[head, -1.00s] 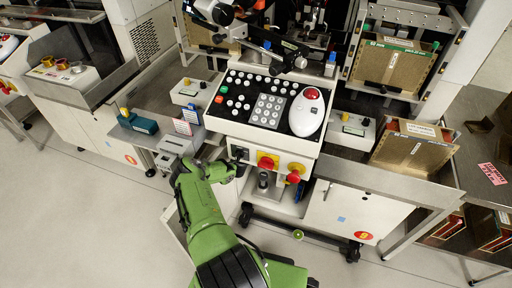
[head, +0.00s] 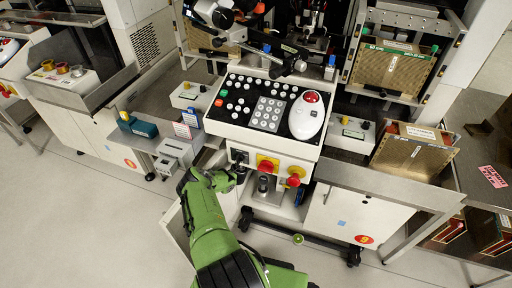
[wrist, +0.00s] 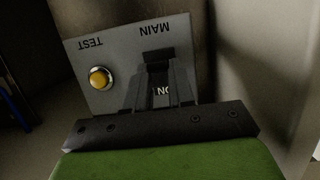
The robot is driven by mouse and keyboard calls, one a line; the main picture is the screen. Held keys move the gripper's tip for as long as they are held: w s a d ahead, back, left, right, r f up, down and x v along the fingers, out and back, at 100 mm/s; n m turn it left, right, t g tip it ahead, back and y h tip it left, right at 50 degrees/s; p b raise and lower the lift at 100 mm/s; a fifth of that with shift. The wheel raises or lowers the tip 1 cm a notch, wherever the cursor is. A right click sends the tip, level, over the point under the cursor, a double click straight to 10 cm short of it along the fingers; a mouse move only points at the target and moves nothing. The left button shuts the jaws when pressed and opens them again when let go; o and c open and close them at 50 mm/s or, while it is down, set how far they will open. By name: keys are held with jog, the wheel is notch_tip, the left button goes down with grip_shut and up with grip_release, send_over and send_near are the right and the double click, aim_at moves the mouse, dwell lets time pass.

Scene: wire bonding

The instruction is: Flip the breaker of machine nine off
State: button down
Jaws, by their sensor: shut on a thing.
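The breaker panel is a grey plate (wrist: 118,68) in the wrist view, labelled MAIN and TEST upside down, with a yellow round test button (wrist: 100,77). The dark breaker lever (wrist: 158,55) stands under the MAIN label, and an ON marking shows between the fingers. My gripper (wrist: 160,82) is shut on the lever; the fingers hide part of it. In the head view my gripper (head: 238,172) is at the left of the machine's front face, below the black breaker area (head: 239,156).
A red knob on a yellow plate (head: 267,166) and another red knob (head: 294,180) sit right of my gripper. The button console (head: 262,108) overhangs above. A grey box (head: 174,154) stands close on the left.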

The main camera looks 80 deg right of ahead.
jog(key=shift+f+h, duration=0.25)
jog(key=shift+h, duration=0.55)
jog(key=c, duration=1)
grip_release()
jog(key=shift+o, duration=0.2)
jog(key=a+r+p, duration=0.1)
jog(key=a+p, duration=0.3)
jog(key=a, duration=0.3)
jog(key=w+a+r+p, duration=0.1)
jog(key=a+p, duration=0.3)
jog(key=a, duration=0.4)
jog(key=shift+w+a+r, duration=0.25)
